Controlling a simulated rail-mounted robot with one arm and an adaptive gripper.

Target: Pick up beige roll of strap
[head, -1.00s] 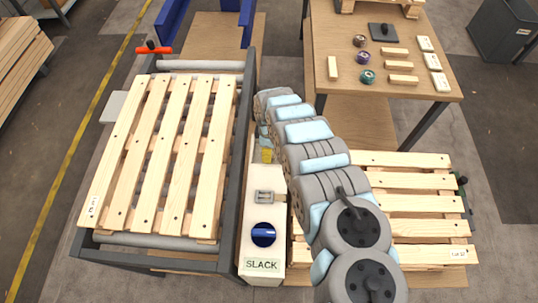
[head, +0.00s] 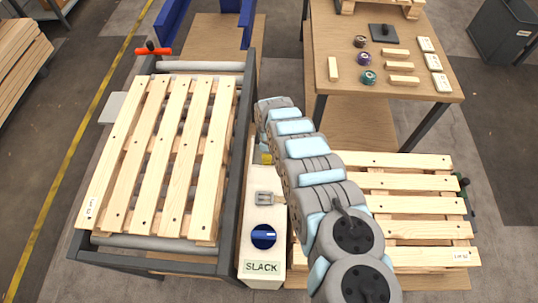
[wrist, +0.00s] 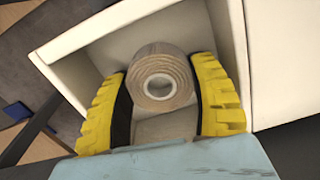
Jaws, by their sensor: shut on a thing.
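The beige roll of strap (wrist: 181,72) shows in the wrist view as a wound coil with a pale open core. It sits between the two black-padded yellow fingers of my gripper (wrist: 160,78), which are shut on it from both sides. The roll is inside an open cream box (wrist: 88,58), and I cannot tell whether it touches the floor of the box. In the head view my arm hides the roll and most of my gripper; only a bit of yellow finger shows.
A cream cabinet (head: 263,217) with a blue knob and a SLACK label stands beside the dark conveyor frame (head: 236,170). A slatted pallet (head: 165,160) lies on the conveyor. Another pallet (head: 420,205) is to the right. A table (head: 330,35) holds several small rolls and blocks.

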